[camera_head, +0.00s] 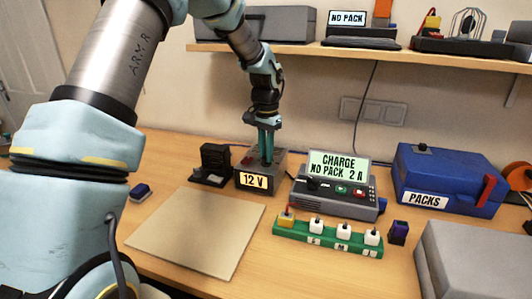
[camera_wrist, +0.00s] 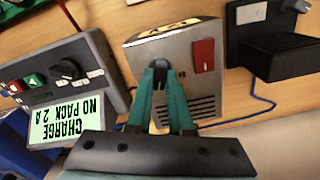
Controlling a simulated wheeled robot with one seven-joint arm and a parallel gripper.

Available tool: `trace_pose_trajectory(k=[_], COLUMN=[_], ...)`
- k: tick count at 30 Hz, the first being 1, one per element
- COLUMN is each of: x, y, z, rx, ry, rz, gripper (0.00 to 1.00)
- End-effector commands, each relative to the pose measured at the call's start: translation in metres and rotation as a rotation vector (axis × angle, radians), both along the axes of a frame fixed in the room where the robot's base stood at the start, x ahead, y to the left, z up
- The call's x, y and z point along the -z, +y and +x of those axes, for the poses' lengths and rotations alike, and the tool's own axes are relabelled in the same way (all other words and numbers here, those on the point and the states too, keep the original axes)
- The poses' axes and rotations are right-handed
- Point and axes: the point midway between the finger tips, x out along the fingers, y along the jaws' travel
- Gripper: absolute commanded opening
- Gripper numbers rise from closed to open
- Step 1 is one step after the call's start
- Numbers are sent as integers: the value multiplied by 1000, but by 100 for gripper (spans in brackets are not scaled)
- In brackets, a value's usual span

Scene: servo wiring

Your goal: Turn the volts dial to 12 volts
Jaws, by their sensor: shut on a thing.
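The grey power supply box (camera_head: 277,172) stands on the table, and its front yellow display (camera_head: 254,180) reads "12 V". The box also fills the middle of the wrist view (camera_wrist: 196,58), with a red switch (camera_wrist: 204,55) on its top. My gripper (camera_head: 266,158) points down onto the box top. In the wrist view its teal fingers (camera_wrist: 160,70) are closed around the small dark volts dial (camera_wrist: 160,64). The fingers hide most of the dial, so I cannot read its pointer.
A charger (camera_head: 335,193) with a screen reading "CHARGE NO PACK 2 A" stands right of the box. A black stand (camera_head: 214,165) is close on the left. A green strip with plugs (camera_head: 325,241), a blue PACKS box (camera_head: 447,180) and a bare beige mat (camera_head: 197,230) are around.

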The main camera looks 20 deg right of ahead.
Motion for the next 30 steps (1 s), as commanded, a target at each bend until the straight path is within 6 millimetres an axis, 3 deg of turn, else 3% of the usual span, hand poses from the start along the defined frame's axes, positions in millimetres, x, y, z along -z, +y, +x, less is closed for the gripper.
trace_pose_trajectory(k=[2, 3, 11, 22, 30], x=[-1, -1, -1, -9, -59], y=[-1, -1, -1, -1, -1], z=[1, 1, 0, 1, 1], rx=[0, -1, -1, -2, -2], ry=[-3, -3, -2, -3, -6], rz=[-3, -4, -1, -3, -5], gripper=[0, 21, 49, 49, 49])
